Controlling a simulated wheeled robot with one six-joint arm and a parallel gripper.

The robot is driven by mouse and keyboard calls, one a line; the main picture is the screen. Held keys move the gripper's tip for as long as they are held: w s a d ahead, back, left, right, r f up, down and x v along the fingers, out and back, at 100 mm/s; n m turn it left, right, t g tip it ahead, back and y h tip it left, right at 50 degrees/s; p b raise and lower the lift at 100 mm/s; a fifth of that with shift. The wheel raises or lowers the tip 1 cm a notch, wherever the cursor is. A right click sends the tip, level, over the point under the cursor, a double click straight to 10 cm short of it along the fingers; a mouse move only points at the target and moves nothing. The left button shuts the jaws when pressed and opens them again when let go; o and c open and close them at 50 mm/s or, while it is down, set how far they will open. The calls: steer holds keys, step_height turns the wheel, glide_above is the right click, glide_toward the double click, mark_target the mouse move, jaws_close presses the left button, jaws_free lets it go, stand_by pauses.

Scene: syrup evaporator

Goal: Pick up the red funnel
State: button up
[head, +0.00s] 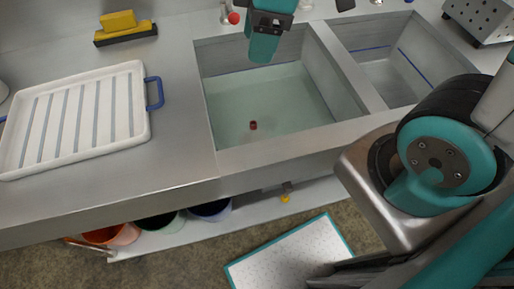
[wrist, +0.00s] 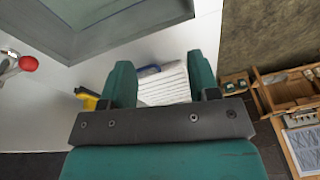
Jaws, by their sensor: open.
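I cannot make out a clear red funnel in either view. A small dark-red object (head: 253,125) lies in the left sink basin in the head view, too small to tell what it is. My gripper (head: 264,48) is over the back of that basin, above and behind the red object and apart from it. In the wrist view my gripper (wrist: 161,76) shows its two teal fingers spread, with nothing held between them.
The left basin (head: 222,140) holds pale greenish water; a second basin (head: 385,80) is to its right. A white ribbed tray (head: 140,100) with blue handles lies on the left counter. A yellow-and-black brush (head: 120,22) is behind it. A red-knobbed tap (head: 233,18) stands at the back.

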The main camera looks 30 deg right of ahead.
mark_target(254, 123)
steer(key=w+d+f+n+b, duration=0.1)
steer(key=w+f+n+b, duration=0.1)
steer(key=f, duration=0.7)
steer(key=w+f+n+h+b, duration=0.1)
steer(key=f+b, duration=0.3)
steer(key=f, duration=0.5)
steer(key=w+d+f+n+b, duration=0.1)
steer(key=w+f+n+b, duration=0.2)
steer(key=f, duration=0.6)
steer(key=shift+w+d, duration=0.3)
steer(key=shift+w, duration=0.2)
steer(key=f, duration=0.3)
steer(key=f+b, duration=0.1)
steer(key=f, duration=0.1)
steer(key=shift+s+a+f, duration=0.25)
steer(key=shift+a+f, duration=0.1)
steer(key=shift+a, duration=0.05)
steer(key=c, duration=1)
steer(key=shift+r, duration=0.1)
step_height(254, 123, up, 20)
steer(key=p, duration=0.3)
